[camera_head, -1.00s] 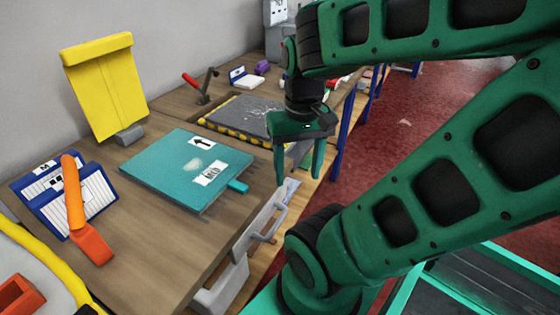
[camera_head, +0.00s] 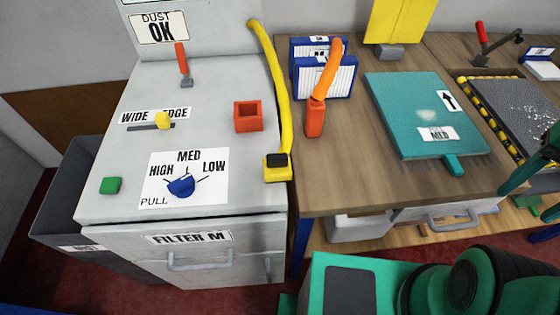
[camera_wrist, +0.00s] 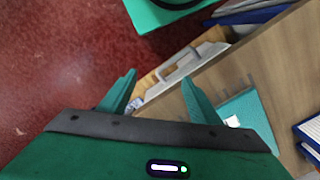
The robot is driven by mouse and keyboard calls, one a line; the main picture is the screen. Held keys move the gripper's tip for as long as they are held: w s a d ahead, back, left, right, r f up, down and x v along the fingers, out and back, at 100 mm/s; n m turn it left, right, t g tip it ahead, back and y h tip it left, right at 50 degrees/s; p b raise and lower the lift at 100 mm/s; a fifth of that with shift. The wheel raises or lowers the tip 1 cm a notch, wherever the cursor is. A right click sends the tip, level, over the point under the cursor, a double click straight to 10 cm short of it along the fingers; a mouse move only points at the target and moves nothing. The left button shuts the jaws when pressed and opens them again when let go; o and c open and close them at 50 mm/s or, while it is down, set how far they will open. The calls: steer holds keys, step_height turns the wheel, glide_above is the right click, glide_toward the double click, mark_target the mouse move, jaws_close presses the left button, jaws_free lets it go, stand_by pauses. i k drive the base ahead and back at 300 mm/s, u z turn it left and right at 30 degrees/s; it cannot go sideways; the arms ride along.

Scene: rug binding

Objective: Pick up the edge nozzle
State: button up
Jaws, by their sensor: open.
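An orange nozzle-shaped piece (camera_head: 326,80), which looks like the edge nozzle, rests on the wooden worktop with its lower block at the front. Its upper end leans against a blue-and-white striped block (camera_head: 310,84). My gripper (camera_wrist: 157,90) is open and empty in the wrist view, its two green fingers spread above the worktop's front edge and the red floor. In the head view only part of my gripper (camera_head: 536,190) shows at the right edge, well to the right of the orange piece. The orange piece is not seen in the wrist view.
A grey machine (camera_head: 130,205) with a dial (camera_head: 181,186), a red open box (camera_head: 248,117) and a yellow hose (camera_head: 283,100) stands left of the worktop. A teal panel (camera_head: 400,105) lies right of the orange piece. A drawer handle (camera_head: 452,218) sticks out in front.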

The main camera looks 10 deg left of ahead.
mark_target(278, 167)
steer(key=z, duration=0.65)
steer(key=k, duration=1.6)
steer(key=u, duration=0.55)
steer(key=i, duration=1)
